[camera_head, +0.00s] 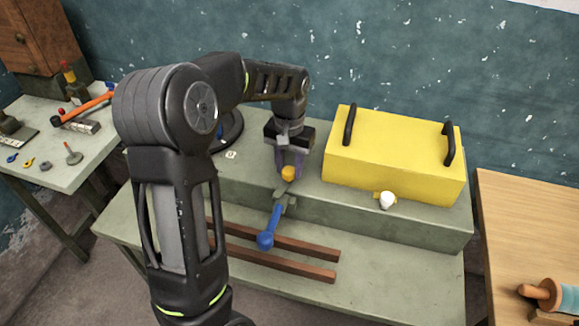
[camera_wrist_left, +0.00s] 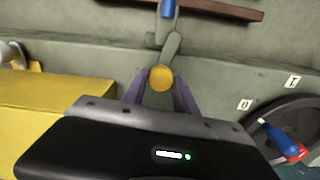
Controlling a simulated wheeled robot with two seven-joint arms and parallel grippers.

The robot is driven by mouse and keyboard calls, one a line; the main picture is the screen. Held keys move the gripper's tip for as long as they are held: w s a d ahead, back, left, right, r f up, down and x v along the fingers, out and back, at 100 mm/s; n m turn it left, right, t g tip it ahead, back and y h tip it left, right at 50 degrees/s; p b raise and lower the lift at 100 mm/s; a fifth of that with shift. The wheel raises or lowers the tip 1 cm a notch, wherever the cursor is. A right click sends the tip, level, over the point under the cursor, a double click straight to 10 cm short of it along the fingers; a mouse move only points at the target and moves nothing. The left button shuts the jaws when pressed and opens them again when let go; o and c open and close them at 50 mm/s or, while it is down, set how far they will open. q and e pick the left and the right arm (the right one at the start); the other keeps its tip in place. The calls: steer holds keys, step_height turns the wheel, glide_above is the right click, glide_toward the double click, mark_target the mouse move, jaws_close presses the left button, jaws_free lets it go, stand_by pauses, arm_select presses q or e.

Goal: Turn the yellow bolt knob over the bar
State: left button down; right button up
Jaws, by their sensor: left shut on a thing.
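The yellow bolt knob (camera_head: 288,173) sits at the upper end of a grey metal piece on the grey bench step. It also shows in the left wrist view (camera_wrist_left: 160,78). My left gripper (camera_head: 289,167) points down with its two purple fingers on either side of the knob, shut on it. In the left wrist view, the left gripper (camera_wrist_left: 160,88) has a finger at each side of the knob. A grey flat bar (camera_head: 282,197) lies just in front of the knob, with a blue handle (camera_head: 268,238) beyond it. The bolt's shaft is mostly hidden. My right gripper is not in view.
A yellow box (camera_head: 395,150) with two black handles stands right of the gripper, a white knob (camera_head: 387,200) at its front. Two brown rails (camera_head: 290,265) run along the lower bench. A dark round wheel (camera_wrist_left: 270,140) with a blue handle lies beside O and T labels.

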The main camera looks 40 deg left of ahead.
mark_target(289, 170)
arm_select(q)
steer(key=shift+n, duration=1.2)
steer(key=c, duration=1)
jaws_free()
steer(key=shift+o, duration=0.2)
step_height(289, 170, up, 8)
steer(key=shift+f+b, duration=0.1)
steer(key=shift+b, duration=0.4)
